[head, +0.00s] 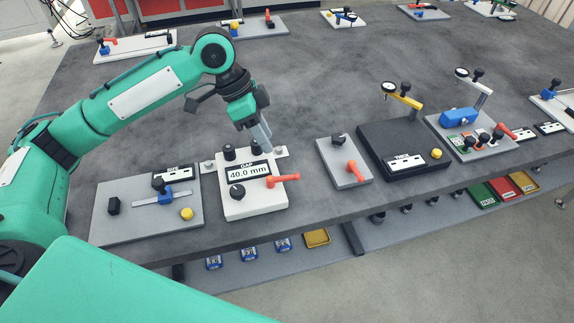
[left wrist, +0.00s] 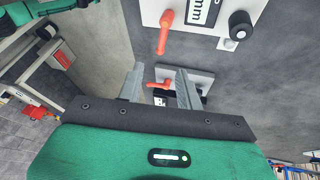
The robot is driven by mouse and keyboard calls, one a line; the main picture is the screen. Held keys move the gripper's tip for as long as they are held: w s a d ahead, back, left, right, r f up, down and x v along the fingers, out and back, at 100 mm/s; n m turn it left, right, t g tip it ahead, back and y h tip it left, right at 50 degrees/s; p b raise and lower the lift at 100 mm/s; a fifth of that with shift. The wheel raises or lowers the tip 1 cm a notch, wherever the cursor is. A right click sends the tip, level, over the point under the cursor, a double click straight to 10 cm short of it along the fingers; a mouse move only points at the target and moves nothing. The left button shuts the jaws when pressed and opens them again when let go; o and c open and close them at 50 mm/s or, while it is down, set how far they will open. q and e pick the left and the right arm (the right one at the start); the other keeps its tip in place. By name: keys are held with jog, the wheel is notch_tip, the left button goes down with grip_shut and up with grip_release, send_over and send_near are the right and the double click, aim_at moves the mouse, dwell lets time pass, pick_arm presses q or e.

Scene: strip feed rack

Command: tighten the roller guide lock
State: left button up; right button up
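A white unit (head: 238,204) with a display reading "GAP 40.0 mm" stands near the front edge of the table. It has a black knob (head: 237,192), two black upright posts behind the display and an orange lever (head: 284,180) pointing right. No label names the roller guide lock; this lever looks most like it. In the left wrist view the unit is cut off at the top, with its orange lever (left wrist: 165,32) and knob (left wrist: 240,23). My left gripper (head: 263,135) hangs above the unit's back right corner, apart from the lever. Its fingers (left wrist: 160,88) are apart and empty.
To the right is a small grey plate (head: 334,178) with a black knob and an orange lever. A grey plate (head: 105,222) with a blue slider is to the left. A dark block (head: 375,138) with a gauge stands further right.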

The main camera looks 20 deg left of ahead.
aim_at(283, 180)
pick_arm(q)
jog(key=x, duration=1.1)
jog(key=shift+w+d+f, duration=0.1)
jog(key=shift+w+f, duration=0.05)
jog(key=shift+f, duration=0.1)
grip_shut()
